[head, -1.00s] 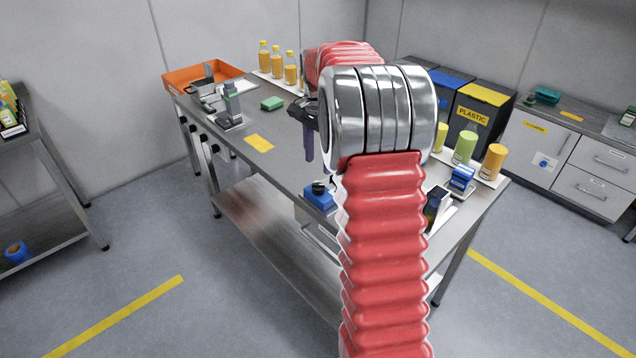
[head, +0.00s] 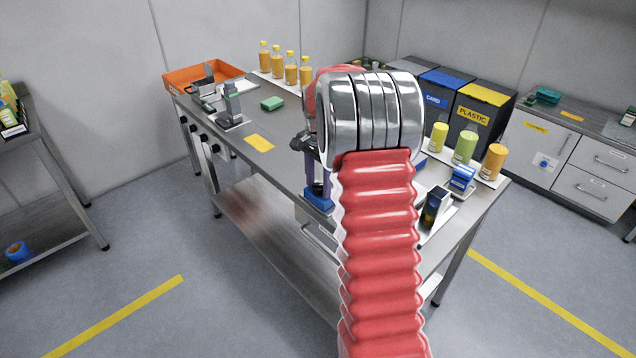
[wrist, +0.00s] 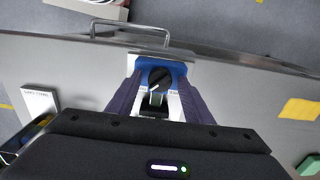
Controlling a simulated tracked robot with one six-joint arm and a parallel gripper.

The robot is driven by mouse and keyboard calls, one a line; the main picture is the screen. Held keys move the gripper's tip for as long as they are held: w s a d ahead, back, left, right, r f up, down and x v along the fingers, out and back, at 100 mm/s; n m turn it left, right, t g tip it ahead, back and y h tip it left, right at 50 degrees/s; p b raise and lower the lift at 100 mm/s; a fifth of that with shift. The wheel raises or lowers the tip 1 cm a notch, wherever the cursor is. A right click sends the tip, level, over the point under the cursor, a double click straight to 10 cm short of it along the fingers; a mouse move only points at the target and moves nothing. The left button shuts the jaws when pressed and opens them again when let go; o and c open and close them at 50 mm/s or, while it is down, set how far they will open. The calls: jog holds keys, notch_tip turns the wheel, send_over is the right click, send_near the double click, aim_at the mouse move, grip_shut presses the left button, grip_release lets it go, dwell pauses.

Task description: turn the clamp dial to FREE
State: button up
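The clamp dial (wrist: 160,77) is a round black knob on a blue block (wrist: 146,64) near the table edge, seen in the wrist view. A pale mark shows on its lower left side; the small labels beside it are too small to read. My gripper (wrist: 159,84) is open, with one dark purple finger on each side of the dial and a visible gap to the knob. In the head view, my gripper (head: 319,178) is over the blue block (head: 319,199), and the dial is hidden behind the fingers.
A metal handle (wrist: 130,31) projects from the table edge by the block. A dark bottle-like item (head: 435,207) and a blue-topped device (head: 461,179) stand to the right. A yellow label (head: 259,143) lies on clear tabletop to the left.

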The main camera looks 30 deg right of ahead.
jog(key=c, duration=0.9)
jog(key=shift+a, duration=0.15)
jog(key=shift+c, duration=0.5)
